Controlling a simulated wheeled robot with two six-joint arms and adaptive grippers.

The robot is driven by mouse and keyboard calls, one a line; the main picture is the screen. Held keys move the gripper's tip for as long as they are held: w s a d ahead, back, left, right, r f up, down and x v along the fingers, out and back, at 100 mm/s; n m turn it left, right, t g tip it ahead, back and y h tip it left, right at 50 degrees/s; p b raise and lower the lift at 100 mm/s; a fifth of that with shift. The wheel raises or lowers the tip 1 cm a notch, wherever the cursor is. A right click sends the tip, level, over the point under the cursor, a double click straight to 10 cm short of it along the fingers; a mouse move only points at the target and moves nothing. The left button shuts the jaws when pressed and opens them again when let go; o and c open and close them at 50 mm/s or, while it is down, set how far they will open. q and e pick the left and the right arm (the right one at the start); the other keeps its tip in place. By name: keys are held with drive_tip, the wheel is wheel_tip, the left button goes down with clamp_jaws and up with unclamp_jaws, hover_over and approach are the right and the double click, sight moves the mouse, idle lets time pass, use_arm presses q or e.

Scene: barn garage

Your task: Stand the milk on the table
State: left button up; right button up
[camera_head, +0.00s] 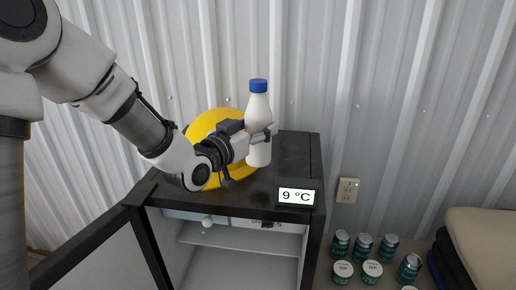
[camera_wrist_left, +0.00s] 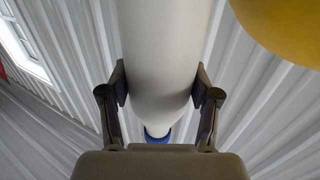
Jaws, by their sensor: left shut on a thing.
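The milk is a white bottle (camera_head: 258,107) with a blue cap, upright in the head view above the black top of a small fridge (camera_head: 290,160). My left gripper (camera_head: 262,133) is shut on the bottle at its middle. In the left wrist view the bottle (camera_wrist_left: 163,55) stands between the two fingers (camera_wrist_left: 160,85), its blue cap toward the bottom of the picture. I cannot tell whether the bottle's base touches the fridge top. No separate table is clearly in view. My right gripper is not in view.
A yellow rounded object (camera_head: 205,124) sits on the fridge top behind my gripper. The fridge door (camera_head: 100,255) hangs open at the left, and a 9 °C display (camera_head: 297,197) is on the front edge. Several green cans (camera_head: 363,246) stand at lower right. Corrugated wall is behind.

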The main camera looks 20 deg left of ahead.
sight(251, 156)
use_arm(q)
drive_tip(key=s+a+f+p, duration=0.1)
drive_tip(key=s+f, duration=0.2)
drive_tip(key=s, duration=0.2)
drive_tip(key=w+f, duration=0.3)
drive_tip(key=shift+d+f+p, duration=0.1)
drive_tip(key=shift+d+p, duration=0.2)
drive_tip(key=shift+p, duration=0.05)
drive_tip(key=shift+s, duration=0.45)
drive_tip(key=shift+s+a, duration=0.15)
drive_tip(key=o, duration=1.2)
drive_tip(key=shift+b, duration=0.3)
drive_tip(key=shift+c, duration=0.2)
drive_tip(key=o, duration=0.4)
drive_tip(key=shift+c, duration=0.2)
drive_tip(key=shift+w, duration=0.25)
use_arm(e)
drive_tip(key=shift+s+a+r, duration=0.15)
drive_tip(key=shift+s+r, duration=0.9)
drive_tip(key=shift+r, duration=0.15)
